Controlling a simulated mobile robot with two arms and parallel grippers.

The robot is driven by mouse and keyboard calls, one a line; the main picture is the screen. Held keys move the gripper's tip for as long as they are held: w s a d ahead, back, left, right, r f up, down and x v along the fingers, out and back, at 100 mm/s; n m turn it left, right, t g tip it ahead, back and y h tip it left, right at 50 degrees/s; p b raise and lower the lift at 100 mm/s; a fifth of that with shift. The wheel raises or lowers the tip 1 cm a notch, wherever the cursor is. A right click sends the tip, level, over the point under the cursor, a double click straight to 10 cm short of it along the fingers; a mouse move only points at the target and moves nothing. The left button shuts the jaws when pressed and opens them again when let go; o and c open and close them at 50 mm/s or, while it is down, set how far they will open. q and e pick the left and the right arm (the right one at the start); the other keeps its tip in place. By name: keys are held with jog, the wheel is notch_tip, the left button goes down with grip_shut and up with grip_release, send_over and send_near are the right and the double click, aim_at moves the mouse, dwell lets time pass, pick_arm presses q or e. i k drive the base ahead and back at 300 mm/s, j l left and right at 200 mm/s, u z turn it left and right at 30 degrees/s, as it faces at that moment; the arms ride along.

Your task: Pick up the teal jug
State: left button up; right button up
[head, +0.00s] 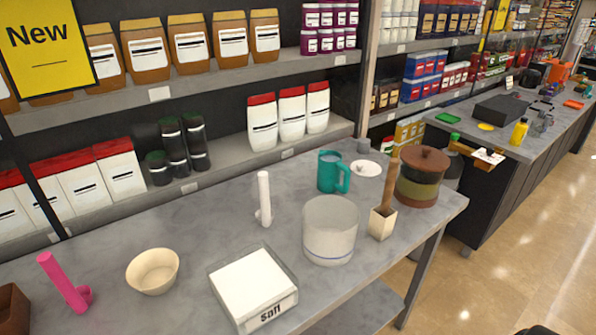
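The teal jug (328,172) stands upright on the near grey table, toward its back edge. Its handle is on the right side and its open top faces up. A white upright vacuum-pump-like object (264,198) stands to its left, and a white plate or lid (366,168) lies to its right. A translucent white container (330,232) stands in front of the jug, apart from it. Neither of my grippers shows in the head view.
The near table (205,228) also bears a tan holder (382,223) with a wooden handle, a brown lidded pot (422,178), a salt box (252,285), a cream bowl (153,271) and a pink object (64,283). Stocked shelves (230,165) rise behind. Open floor (500,270) lies at the right.

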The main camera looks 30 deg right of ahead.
aim_at(330, 166)
jog(key=l+u, duration=0.35)
jog(key=l, duration=0.4)
jog(key=k+l+u, duration=0.1)
jog(key=l+u, duration=0.25)
jog(key=l, duration=0.4)
